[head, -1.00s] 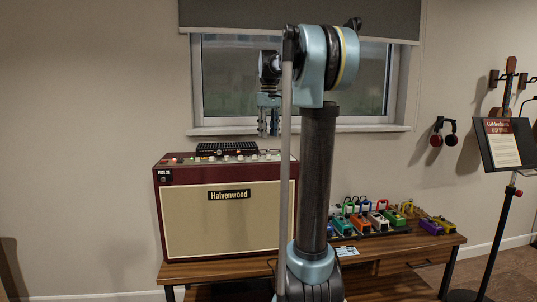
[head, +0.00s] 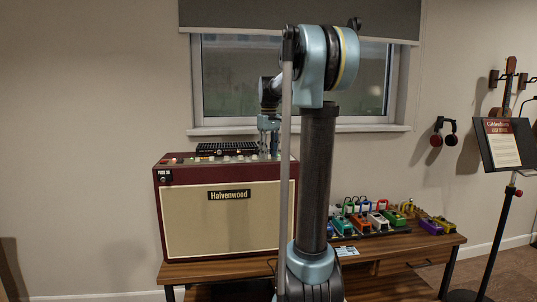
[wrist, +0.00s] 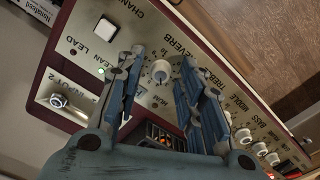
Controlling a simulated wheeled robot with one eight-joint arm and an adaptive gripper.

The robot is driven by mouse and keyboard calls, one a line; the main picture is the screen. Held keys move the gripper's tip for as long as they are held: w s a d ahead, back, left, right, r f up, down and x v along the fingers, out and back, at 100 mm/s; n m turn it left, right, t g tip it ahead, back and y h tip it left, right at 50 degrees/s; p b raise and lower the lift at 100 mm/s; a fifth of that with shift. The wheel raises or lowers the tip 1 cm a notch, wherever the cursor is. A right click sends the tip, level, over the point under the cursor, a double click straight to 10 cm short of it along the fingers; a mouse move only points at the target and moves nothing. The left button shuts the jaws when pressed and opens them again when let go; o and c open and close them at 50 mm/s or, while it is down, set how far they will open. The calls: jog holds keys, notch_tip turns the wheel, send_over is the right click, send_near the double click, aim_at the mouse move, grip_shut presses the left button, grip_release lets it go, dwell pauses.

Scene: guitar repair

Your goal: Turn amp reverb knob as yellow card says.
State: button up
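The Halvenwood amp (head: 228,222) stands on the wooden bench with its control panel on top. In the wrist view the pale reverb knob (wrist: 161,71) shows beside the REVERB lettering. My gripper (wrist: 163,60) points down at the panel, its two blue-grey fingers apart with the knob between them in the picture. Whether the fingertips reach down around the knob or hover just above it I cannot tell. I cannot make out a yellow card.
Other knobs (wrist: 243,136) run along the panel to the right of the fingers. A black box (head: 226,149) lies on the amp top. Several coloured pedals (head: 366,222) sit on the bench (head: 405,243) at right. A music stand (head: 503,146) is far right.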

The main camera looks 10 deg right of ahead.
grip_shut()
jog(key=shift+m, duration=0.3)
jog(key=shift+m, duration=0.9)
jog(key=shift+o, duration=1.3)
grip_release()
jog(key=shift+r, duration=0.1)
notch_tip(320, 180, up, 12)
